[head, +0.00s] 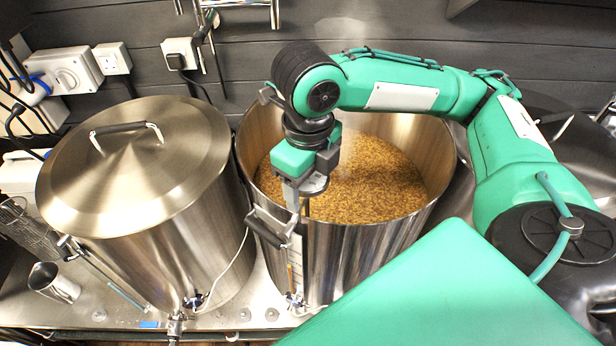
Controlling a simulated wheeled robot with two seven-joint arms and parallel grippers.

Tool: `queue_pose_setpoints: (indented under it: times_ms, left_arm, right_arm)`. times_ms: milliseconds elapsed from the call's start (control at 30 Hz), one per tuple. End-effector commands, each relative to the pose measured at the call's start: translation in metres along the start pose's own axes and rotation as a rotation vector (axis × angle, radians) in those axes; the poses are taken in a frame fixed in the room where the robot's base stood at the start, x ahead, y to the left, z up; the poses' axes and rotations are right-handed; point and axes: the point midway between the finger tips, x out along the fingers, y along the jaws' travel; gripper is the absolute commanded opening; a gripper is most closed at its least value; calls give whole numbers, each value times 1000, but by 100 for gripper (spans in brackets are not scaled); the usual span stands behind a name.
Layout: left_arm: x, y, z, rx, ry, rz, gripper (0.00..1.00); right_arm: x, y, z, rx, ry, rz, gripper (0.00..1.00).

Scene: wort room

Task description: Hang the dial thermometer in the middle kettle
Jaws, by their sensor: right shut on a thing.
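The middle kettle (433,185) is a large open steel pot with grainy golden mash in it. My right gripper (297,208) points down at the kettle's near-left rim, close to the black side handle (268,228). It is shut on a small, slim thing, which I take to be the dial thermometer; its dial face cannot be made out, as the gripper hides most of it. Whether it touches the rim I cannot tell. My left gripper is not in view.
A lidded steel kettle (190,240) stands close on the left. A dark lid (555,118) shows at the right behind my arm. A steel jug (55,283) stands at the bench's left. Taps (295,300) and a pale hose (232,268) are at the front. Sockets line the wall.

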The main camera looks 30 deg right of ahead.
Motion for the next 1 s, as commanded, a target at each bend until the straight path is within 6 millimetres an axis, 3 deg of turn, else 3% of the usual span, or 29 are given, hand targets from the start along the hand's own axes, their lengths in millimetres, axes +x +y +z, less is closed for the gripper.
queue_pose_setpoints:
  times_ms: [567,1000]
  left_arm:
    - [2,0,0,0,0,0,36]
    - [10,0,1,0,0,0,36]
  right_arm:
    - [4,0,0,0,0,0,35]
    - [19,0,0,0,0,0,35]
